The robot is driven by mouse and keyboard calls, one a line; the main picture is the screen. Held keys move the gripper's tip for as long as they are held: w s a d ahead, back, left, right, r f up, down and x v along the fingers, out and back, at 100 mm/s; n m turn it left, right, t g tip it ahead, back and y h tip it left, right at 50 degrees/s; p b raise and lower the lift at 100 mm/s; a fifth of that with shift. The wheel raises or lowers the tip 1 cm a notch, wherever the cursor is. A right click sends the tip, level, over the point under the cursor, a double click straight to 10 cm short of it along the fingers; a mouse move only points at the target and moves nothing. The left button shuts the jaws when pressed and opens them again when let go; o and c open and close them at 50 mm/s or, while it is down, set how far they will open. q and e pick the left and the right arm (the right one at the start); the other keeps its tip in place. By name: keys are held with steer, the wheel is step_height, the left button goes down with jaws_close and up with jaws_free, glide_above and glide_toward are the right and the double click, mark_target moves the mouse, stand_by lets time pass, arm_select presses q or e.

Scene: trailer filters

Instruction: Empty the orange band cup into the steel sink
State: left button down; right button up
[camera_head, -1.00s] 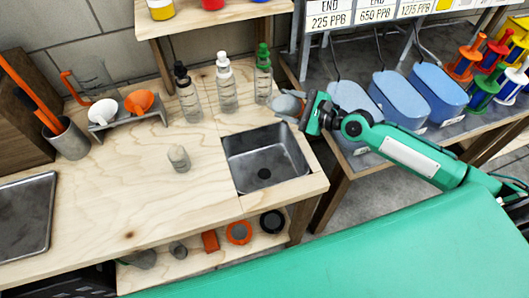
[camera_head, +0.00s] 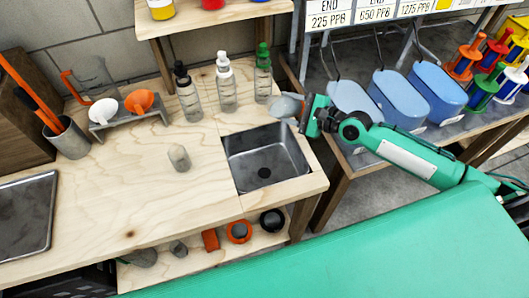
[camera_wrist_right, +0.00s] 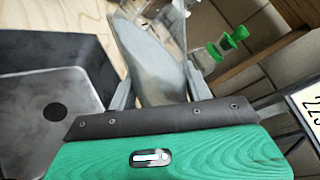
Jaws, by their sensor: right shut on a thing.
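My right gripper (camera_head: 302,113) is shut on a clear cup (camera_head: 286,106), held above the back right corner of the steel sink (camera_head: 266,160). The cup lies tilted, its open end away from the gripper. In the right wrist view the cup (camera_wrist_right: 155,55) sits between the two fingers, with cloudy grey contents inside. The sink basin (camera_wrist_right: 50,105) shows left of it, with its dark drain. No stream is visible. I cannot make out an orange band on the held cup. My left gripper is not in view.
Another small clear cup (camera_head: 179,158) stands on the wooden bench left of the sink. Several bottles, including a green-capped one (camera_head: 263,73), stand behind the sink. Blue tubs (camera_head: 438,92) are on the right shelf. A rack with funnels (camera_head: 139,101) is at the back left.

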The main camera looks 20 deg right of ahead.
steer(key=shift+f, duration=0.15)
steer(key=shift+f+n, duration=0.25)
steer(key=shift+n, duration=0.05)
steer(key=shift+h, duration=0.3)
steer(key=shift+d+f+n+p, duration=0.1)
steer(key=shift+n+p, duration=0.3)
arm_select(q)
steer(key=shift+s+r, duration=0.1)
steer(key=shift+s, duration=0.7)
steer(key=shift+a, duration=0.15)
arm_select(e)
steer(key=shift+w, duration=0.1)
